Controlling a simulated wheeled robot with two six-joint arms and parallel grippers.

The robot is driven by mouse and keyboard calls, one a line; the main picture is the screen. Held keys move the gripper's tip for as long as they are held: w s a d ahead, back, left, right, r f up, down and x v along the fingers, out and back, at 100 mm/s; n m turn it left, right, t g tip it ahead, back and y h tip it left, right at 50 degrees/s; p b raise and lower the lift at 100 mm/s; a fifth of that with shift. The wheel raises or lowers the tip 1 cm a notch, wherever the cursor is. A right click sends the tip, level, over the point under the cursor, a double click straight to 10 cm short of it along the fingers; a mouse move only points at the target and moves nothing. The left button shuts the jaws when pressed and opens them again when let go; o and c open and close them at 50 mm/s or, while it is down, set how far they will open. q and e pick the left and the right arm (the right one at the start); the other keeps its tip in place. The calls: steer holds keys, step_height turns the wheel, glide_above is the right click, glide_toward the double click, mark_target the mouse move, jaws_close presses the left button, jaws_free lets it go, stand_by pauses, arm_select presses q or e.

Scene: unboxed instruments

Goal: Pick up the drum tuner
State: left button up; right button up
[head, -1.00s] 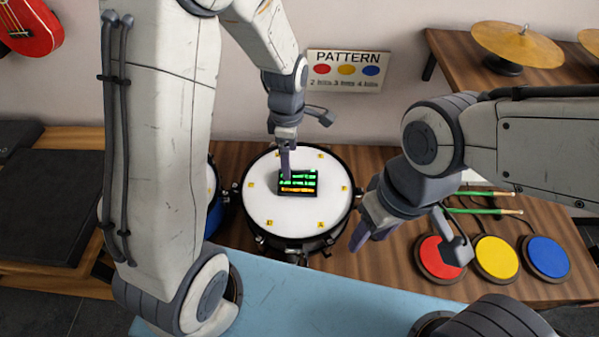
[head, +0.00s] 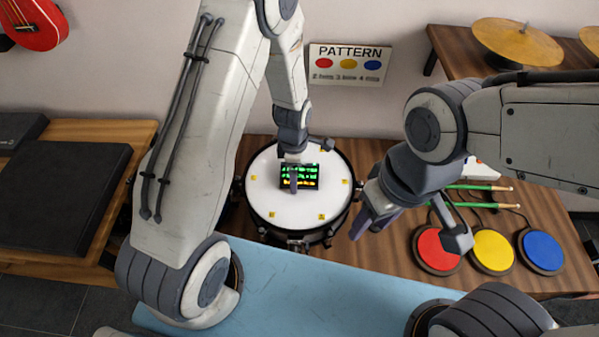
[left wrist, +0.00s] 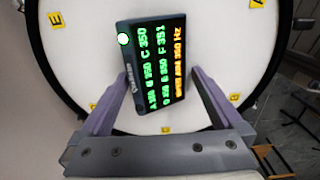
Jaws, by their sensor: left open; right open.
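The drum tuner (head: 312,177) is a small dark box with a lit green and orange display. It lies on the white head of the drum (head: 280,211). In the left wrist view the tuner (left wrist: 157,65) shows a green light at one corner and rows of readings. My left gripper (head: 293,190) is over the drum at the tuner. In the left wrist view its two fingers (left wrist: 160,82) are apart, with the tuner's lower end between them. I cannot tell whether they touch it. My right gripper (head: 368,222) is open and empty, right of the drum.
Red (head: 436,250), yellow (head: 493,251) and blue (head: 542,252) pads lie on the wooden surface at right, with green sticks (head: 480,208) behind them. A pattern sign (head: 346,64) is on the wall. Cymbals (head: 516,43) stand at the upper right. A dark slab (head: 60,190) lies at left.

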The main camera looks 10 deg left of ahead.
arm_select(q)
steer(key=shift+f, duration=0.1)
steer(key=c, duration=1.3)
